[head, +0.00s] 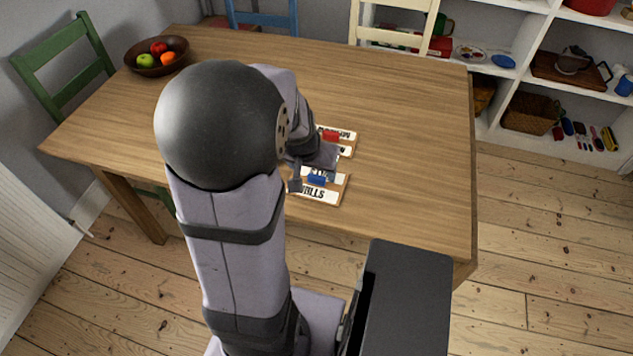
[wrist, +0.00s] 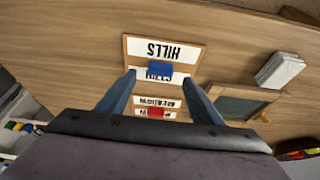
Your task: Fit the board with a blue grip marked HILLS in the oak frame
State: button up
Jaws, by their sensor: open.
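The HILLS board (wrist: 190,52) lies flat on the table, tan-edged with white lettered strips and a blue grip (wrist: 160,69) across its middle. In the head view the board (head: 322,195) lies near the table's front edge, partly hidden by my arm. My gripper (wrist: 159,77) is open, its two fingers apart on either side of the blue grip, with nothing held; I cannot tell their exact height above it. A wood-edged frame (wrist: 245,90) with a dark inside lies to the right in the wrist view; my arm seems to hide it in the head view.
A similar board with a red grip (wrist: 157,112) lies close beside the HILLS board. A white stack (wrist: 278,70) lies near the frame. A fruit bowl (head: 157,56) stands at the table's far left. The table's right side is clear.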

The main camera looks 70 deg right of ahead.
aim_at(317, 176)
jog(key=shift+x, duration=2.05)
jog(key=c, duration=1.2)
jog(key=shift+r, duration=0.1)
